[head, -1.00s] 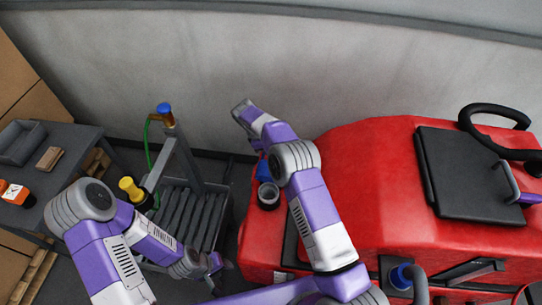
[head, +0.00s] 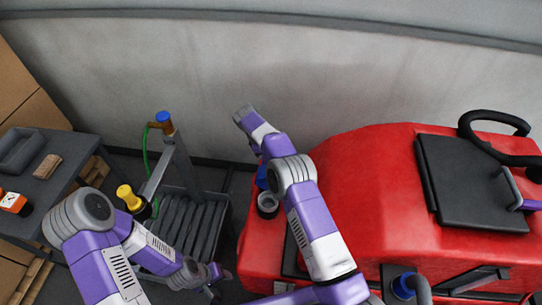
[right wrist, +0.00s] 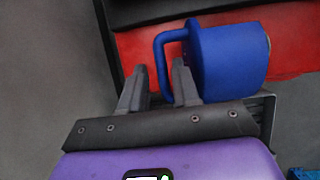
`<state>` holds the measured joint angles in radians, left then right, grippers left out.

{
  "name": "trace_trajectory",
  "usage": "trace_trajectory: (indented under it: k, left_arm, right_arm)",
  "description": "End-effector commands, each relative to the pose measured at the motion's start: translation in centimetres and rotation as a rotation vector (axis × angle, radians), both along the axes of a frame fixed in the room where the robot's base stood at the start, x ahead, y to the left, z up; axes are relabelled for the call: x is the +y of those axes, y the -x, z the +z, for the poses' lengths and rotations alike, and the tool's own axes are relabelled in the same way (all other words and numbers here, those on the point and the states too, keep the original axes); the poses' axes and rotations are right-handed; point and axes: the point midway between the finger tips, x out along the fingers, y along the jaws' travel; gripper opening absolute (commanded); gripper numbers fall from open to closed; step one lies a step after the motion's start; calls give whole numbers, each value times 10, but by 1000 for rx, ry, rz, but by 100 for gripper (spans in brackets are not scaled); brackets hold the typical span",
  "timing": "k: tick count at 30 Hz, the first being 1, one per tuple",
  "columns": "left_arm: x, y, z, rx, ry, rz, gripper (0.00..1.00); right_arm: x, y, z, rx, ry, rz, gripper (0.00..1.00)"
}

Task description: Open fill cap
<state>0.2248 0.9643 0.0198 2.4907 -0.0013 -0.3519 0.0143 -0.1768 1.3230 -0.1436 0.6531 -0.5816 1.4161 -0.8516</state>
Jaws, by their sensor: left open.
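The blue fill cap (head: 262,177) is on the left end of the red scrubber (head: 350,190), partly hidden by my right arm. Just in front of it is a dark round filler neck (head: 267,205) with a pale inside; the cap is not over it. In the right wrist view the cap (right wrist: 230,52) lies on its side with a loop handle (right wrist: 162,65). My right gripper (right wrist: 158,75) is open, its fingers apart on either side of the handle bar; contact is unclear. In the head view it is hidden. My left gripper (head: 214,272) is open and empty, low beside the scrubber.
A grey cart (head: 195,215) with a slatted deck, a post and a green hose stands left of the scrubber. A yellow-topped container (head: 129,196) is beside it. A dark table (head: 65,170) is at far left. A black lid (head: 470,180) covers the scrubber's right part.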

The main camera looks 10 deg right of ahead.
Motion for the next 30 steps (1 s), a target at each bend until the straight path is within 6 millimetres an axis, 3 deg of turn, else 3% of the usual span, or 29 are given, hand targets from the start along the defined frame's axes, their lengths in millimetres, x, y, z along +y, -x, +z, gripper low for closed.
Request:
trace_trajectory:
  k: [11, 21, 30]
  left_arm:
    - [0, 0, 0, 0, 0, 0, 43]
    - [0, 0, 4, 0, 0, 0, 43]
    - [0, 0, 12, 0, 0, 0, 43]
  right_arm:
    - [3, 1, 1, 5, -3, 4, 39]
    - [22, -5, 49, 2, -3, 3, 39]
    - [29, -6, 67, 4, -2, 3, 39]
